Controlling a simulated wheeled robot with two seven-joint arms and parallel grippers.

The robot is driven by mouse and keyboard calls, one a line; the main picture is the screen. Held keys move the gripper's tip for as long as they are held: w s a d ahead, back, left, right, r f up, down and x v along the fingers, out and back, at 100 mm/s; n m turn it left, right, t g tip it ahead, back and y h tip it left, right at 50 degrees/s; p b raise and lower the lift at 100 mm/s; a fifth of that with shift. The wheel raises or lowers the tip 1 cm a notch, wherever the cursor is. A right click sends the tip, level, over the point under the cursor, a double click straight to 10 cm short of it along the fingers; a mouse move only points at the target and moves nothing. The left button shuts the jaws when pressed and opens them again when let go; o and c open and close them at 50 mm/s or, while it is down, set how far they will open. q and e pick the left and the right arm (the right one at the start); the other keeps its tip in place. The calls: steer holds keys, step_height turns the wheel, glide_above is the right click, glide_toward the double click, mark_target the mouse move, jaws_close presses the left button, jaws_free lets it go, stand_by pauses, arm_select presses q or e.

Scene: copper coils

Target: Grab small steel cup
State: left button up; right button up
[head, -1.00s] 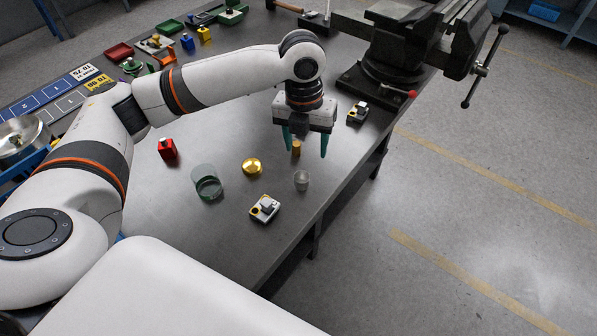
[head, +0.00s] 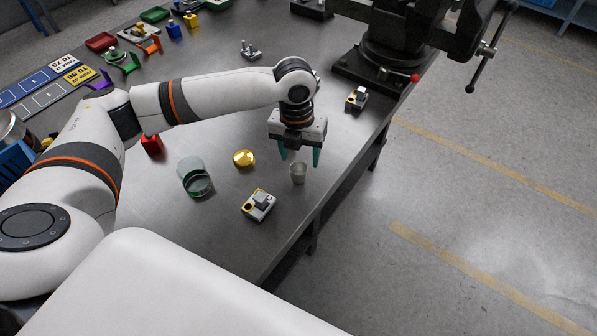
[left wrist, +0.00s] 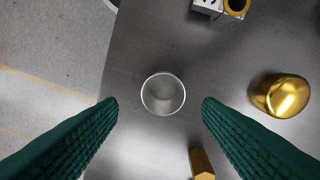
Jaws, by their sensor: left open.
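The small steel cup (head: 298,174) stands upright on the grey workbench (head: 225,240), near its right edge. My left gripper (head: 299,157) is above the cup, pointing down, with its two green fingers apart and nothing held. In the left wrist view the cup's round rim (left wrist: 163,94) shows from above, centred between the spread fingertips (left wrist: 160,106). The cup looks empty. Whether the fingertips reach below the rim I cannot tell. My right gripper is not in view.
A gold round piece (head: 243,158), a green glass jar (head: 196,180) and a grey-yellow block (head: 258,205) stand close by. A brass piece (left wrist: 201,164) shows near the right finger. A vise (head: 385,60) is at the back. The bench edge lies just right of the cup.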

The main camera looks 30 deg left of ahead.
mark_target(299, 167)
arm_select(q)
step_height(299, 167, down, 5)
steer(key=shift+f, duration=0.1)
steer(key=c, duration=1)
